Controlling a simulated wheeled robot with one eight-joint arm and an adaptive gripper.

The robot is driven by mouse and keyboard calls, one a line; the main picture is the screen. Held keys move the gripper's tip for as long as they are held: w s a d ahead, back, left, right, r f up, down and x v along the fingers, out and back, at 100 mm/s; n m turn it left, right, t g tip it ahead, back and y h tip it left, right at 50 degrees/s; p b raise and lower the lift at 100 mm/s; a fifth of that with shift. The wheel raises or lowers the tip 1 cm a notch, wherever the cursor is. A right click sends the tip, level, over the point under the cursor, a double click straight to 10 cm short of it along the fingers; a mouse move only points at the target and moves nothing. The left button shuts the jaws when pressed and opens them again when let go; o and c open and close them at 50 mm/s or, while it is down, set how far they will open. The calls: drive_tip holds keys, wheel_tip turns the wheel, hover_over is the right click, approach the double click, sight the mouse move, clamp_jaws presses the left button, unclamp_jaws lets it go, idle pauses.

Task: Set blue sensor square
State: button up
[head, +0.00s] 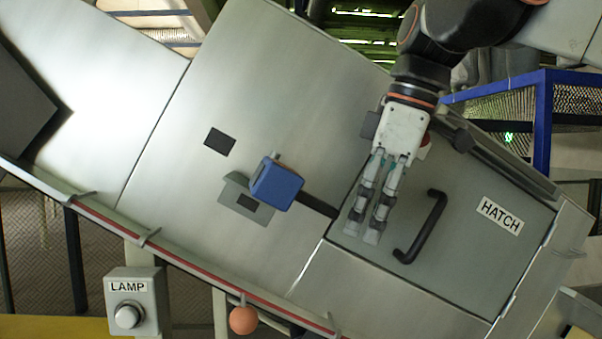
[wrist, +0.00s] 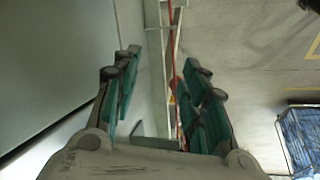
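The blue sensor (head: 275,184) is a box-shaped head on the grey sloping panel in the head view. It sits over a small grey bracket plate (head: 236,192) and looks turned relative to it, though I cannot tell the exact angle. A dark bar (head: 318,205) extends from beside it to the lower right. My gripper (head: 368,232) is to the right of the sensor, in front of the hatch's left part, and apart from the sensor. In the wrist view its fingers (wrist: 163,62) are spread with nothing between them. I cannot make out the sensor in the wrist view.
A black hatch handle (head: 421,228) stands just right of my fingers, beside the HATCH label (head: 500,215). A dark square (head: 219,142) marks the panel above the sensor. A LAMP box (head: 134,300) and an orange ball (head: 243,320) are below. The panel's upper left is clear.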

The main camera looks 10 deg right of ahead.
sight(324, 202)
drive_tip(key=s+a+r+n+g+y+p, duration=0.1)
drive_tip(key=s+r+n+p, duration=0.15)
drive_tip(key=r, duration=0.55)
drive_tip(key=s+a+r+n+g+y+p, duration=0.1)
drive_tip(key=r+n, duration=0.3)
drive_tip(key=r, duration=0.5)
drive_tip(key=x, duration=1.4)
drive_tip(key=shift+d+f+p, duration=0.15)
drive_tip(key=shift+d+p, duration=0.15)
drive_tip(key=shift+p, duration=0.05)
drive_tip(key=shift+c, duration=0.6)
clamp_jaws()
